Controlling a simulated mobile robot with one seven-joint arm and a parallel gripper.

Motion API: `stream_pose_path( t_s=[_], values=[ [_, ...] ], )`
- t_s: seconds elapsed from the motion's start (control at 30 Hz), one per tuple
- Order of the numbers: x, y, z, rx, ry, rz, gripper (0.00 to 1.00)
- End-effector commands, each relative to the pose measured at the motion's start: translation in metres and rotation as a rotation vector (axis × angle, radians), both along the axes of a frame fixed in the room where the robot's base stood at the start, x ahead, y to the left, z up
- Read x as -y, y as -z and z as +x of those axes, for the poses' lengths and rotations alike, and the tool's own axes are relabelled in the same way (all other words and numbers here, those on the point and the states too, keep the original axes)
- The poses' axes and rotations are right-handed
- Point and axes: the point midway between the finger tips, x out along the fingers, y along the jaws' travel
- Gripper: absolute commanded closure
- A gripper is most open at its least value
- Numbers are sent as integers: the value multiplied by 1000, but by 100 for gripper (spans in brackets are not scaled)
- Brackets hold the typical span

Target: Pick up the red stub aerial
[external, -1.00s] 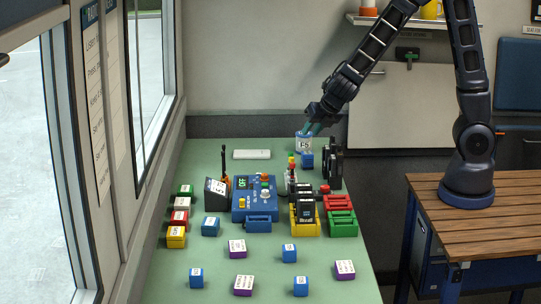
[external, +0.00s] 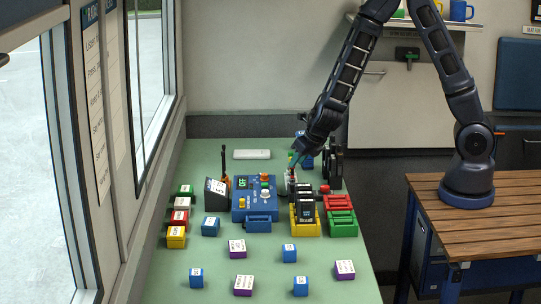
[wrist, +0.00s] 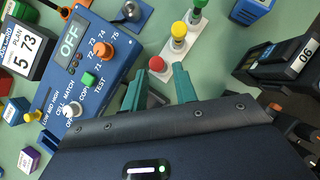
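The red stub aerial (wrist: 157,63) stands in a white holder (wrist: 192,49), in line with a yellow aerial (wrist: 179,30) and a green aerial (wrist: 199,5). In the wrist view my gripper (wrist: 159,76) is open, and its two green fingertips lie just short of the red aerial, one toward each side of it. Nothing is between the fingers. In the external view my gripper (external: 295,155) hangs over the holder, right of the blue radio unit. The aerials are small and partly covered there.
The blue unit (external: 240,203) with knobs and an OFF display stands left of the holder. Black handsets (external: 305,207) stand in a yellow tray in front, beside red and green trays (external: 342,221). A dark upright object (external: 335,168) stands close on the right. Several small blocks lie around.

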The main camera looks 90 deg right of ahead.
Motion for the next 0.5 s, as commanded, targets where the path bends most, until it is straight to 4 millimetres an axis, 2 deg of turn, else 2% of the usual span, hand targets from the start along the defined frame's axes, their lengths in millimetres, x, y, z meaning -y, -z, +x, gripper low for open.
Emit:
stream_pose_path(
  t_s=[0.17, 0.5],
  values=[
    [3, 6, 3, -1, 1, 0, 72],
    [20, 34, 23, -2, 1, 1, 72]
  ],
)
